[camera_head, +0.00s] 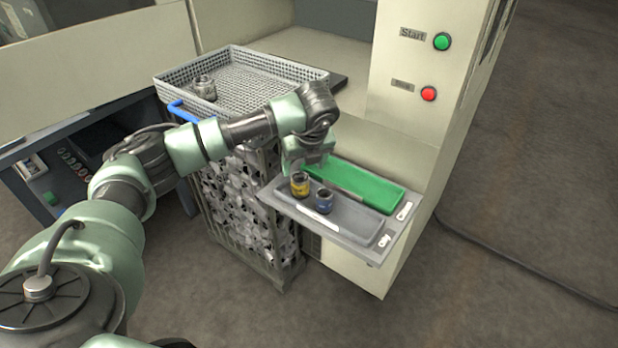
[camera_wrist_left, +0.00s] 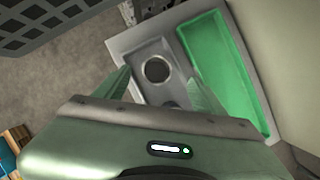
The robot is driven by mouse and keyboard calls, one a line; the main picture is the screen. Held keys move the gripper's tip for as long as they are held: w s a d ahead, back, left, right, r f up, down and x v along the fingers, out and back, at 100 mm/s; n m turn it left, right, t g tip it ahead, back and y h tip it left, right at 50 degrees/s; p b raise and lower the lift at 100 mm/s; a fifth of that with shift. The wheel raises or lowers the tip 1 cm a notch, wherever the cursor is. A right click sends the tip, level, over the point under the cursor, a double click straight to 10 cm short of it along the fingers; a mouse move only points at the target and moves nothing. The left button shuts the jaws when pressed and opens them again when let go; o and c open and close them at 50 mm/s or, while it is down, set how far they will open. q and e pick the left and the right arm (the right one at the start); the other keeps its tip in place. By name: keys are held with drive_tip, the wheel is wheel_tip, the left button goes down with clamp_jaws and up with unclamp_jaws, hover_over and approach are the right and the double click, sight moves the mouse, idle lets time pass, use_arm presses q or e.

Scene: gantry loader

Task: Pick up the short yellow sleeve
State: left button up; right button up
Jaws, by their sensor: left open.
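The short yellow sleeve (camera_head: 300,184) stands upright in the grey tray (camera_head: 350,213), near its left end. A second sleeve (camera_wrist_left: 170,104) is partly hidden by the gripper. My right gripper is not in view.
A green tray (camera_head: 356,186) lies beside the grey one on the shelf. A wire basket (camera_head: 240,80) with a metal part (camera_head: 204,88) stands behind my arm, above a crate of metal pieces (camera_head: 245,205). The machine wall (camera_head: 425,100) rises behind the trays.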

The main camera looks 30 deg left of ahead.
sight(300, 177)
use_arm(q)
drive_tip(key=shift+w+a+f, duration=0.15)
drive_tip(key=shift+a+f, duration=0.05)
drive_tip(key=shift+f, duration=0.25)
drive_tip(key=shift+a+f, duration=0.15)
drive_tip(key=shift+f, duration=0.15)
drive_tip(key=shift+s+a+f+p, duration=0.2)
drive_tip(key=shift+f+p, duration=0.55)
drive_tip(key=shift+f, duration=0.05)
drive_tip(key=x, duration=0.3)
drive_tip(key=shift+w+d+p, duration=0.1)
drive_tip(key=shift+d+p, duration=0.1)
drive_tip(key=shift+p, duration=0.1)
drive_tip(key=shift+w+a+f, duration=0.1)
drive_tip(key=shift+w+f, duration=0.05)
drive_tip(key=shift+f, duration=0.25)
drive_tip(key=c, duration=1.5)
clamp_jaws()
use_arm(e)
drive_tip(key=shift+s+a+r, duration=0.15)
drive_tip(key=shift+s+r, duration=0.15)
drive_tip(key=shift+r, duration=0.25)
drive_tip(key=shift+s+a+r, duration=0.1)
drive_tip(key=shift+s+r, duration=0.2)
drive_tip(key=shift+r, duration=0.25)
